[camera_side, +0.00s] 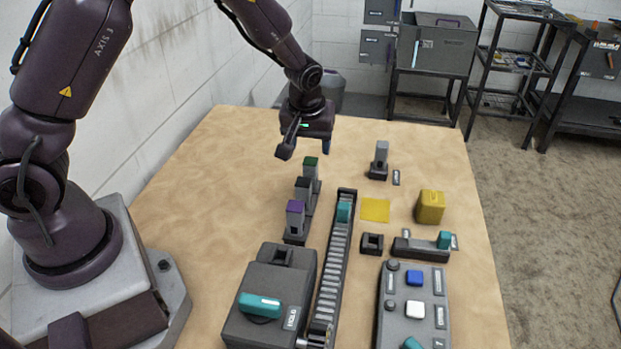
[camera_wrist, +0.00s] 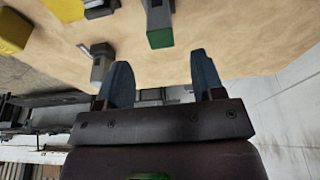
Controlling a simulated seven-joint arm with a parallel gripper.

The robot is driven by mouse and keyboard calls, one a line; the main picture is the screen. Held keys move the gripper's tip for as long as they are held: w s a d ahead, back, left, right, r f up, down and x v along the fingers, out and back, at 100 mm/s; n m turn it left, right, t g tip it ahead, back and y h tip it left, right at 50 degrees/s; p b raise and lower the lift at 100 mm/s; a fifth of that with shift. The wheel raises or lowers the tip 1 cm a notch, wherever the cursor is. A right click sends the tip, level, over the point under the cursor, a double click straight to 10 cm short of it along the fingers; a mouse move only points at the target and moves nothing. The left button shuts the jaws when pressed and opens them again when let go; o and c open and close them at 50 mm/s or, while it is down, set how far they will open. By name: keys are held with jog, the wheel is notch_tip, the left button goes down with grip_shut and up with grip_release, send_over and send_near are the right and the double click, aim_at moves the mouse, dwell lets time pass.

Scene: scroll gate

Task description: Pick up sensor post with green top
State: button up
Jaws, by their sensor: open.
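The sensor post with the green top (camera_side: 311,163) stands upright at the far end of a dark rack (camera_side: 296,239), behind a dark-topped post (camera_side: 303,188) and a purple-topped post (camera_side: 295,214). My gripper (camera_side: 305,150) is above the table, a little behind and above the green-topped post. It is open and empty, with its fingers apart. In the wrist view the green top (camera_wrist: 160,39) shows beyond the gap between the fingers (camera_wrist: 162,65). The post is apart from both fingers there.
A grey post (camera_side: 381,155) in its own holder stands to the right. A slatted track (camera_side: 335,265) with a teal block runs beside the rack. A yellow square (camera_side: 375,210), yellow block (camera_side: 430,207), button panel (camera_side: 413,310) and grey box (camera_side: 270,290) are nearby.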

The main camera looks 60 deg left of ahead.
aim_at(310, 161)
jog(key=x, duration=0.9)
jog(key=shift+s+f, duration=0.1)
jog(key=shift+c, duration=0.4)
jog(key=c, duration=1)
